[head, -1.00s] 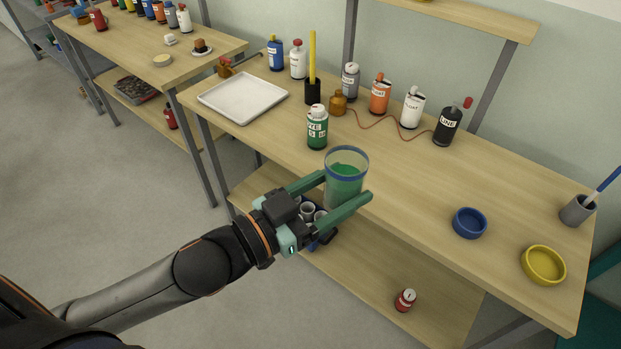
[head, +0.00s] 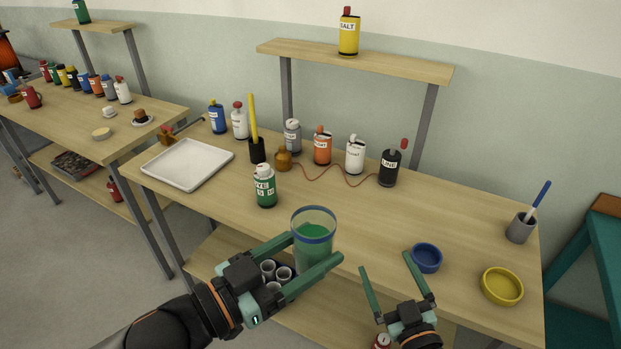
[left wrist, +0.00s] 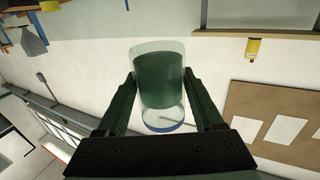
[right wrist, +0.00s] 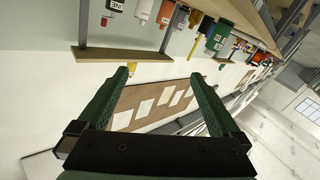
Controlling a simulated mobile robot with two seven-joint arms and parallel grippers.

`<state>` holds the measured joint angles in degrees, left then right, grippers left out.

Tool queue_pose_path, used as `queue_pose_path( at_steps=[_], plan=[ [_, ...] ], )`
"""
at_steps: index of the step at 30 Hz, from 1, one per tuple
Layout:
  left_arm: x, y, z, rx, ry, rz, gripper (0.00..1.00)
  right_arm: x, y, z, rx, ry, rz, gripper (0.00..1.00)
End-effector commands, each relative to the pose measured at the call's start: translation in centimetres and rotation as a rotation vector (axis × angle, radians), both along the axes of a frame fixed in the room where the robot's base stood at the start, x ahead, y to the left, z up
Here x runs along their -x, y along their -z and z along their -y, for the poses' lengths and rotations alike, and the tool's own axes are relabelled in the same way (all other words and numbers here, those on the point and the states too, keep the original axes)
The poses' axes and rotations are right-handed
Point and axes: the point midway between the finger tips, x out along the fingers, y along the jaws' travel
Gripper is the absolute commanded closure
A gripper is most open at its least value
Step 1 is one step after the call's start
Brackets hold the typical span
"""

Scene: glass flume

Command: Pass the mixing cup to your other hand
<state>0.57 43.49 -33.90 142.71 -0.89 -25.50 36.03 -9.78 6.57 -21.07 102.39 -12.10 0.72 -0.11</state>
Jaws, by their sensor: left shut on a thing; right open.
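The mixing cup (head: 313,244) is a clear cup with a blue rim band and green liquid inside. My left gripper (head: 316,250) is shut on the cup and holds it upright in front of the table edge. The cup also shows between the left fingers in the left wrist view (left wrist: 160,85). My right gripper (head: 387,277) is open and empty, to the right of the cup in the head view and apart from it. In the right wrist view, nothing is between the right fingers (right wrist: 160,80).
The wooden table (head: 330,205) holds a white tray (head: 188,163), a green bottle (head: 264,187), several other bottles at the back, a blue bowl (head: 426,258), a yellow bowl (head: 502,286) and a grey pot (head: 520,228). A shelf (head: 350,62) rises behind.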

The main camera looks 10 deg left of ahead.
Motion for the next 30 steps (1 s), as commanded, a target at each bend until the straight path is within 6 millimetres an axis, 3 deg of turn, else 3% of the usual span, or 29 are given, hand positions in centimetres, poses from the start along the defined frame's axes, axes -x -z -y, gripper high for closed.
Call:
queue_pose_path(
  at_steps=[1, 6, 11, 15, 22, 27, 30],
  plan=[
    [0.0, -0.1, 0.0, 0.001, 0.000, 0.001, 0.95, -1.3, -3.0, -1.3, 0.010, -0.031, 0.099, 0.00],
    [0.0, -0.1, 0.0, 0.001, 0.000, 0.001, 0.95, -3.3, -11.9, -5.4, 0.057, -0.140, 0.415, 0.00],
    [0.0, -0.1, 0.0, 0.001, 0.000, 0.001, 0.95, -2.9, -19.9, -9.5, 0.114, -0.254, 0.714, 0.00],
    [0.0, -0.1, 0.0, 0.001, 0.000, 0.001, 0.95, -1.0, -25.7, -12.8, 0.176, -0.362, 0.972, 0.00],
    [0.0, -0.1, 0.0, 0.001, 0.000, 0.001, 0.95, 4.0, -32.4, -17.8, 0.305, -0.569, 1.381, 0.00],
    [0.0, -0.1, 0.0, 0.001, 0.000, 0.001, 0.95, 8.7, -34.4, -21.1, 0.418, -0.768, 1.654, 0.00],
    [0.0, -0.1, 0.0, 0.001, 0.000, 0.001, 0.95, 11.3, -34.4, -22.6, 0.498, -0.911, 1.795, 0.00]
  ],
)
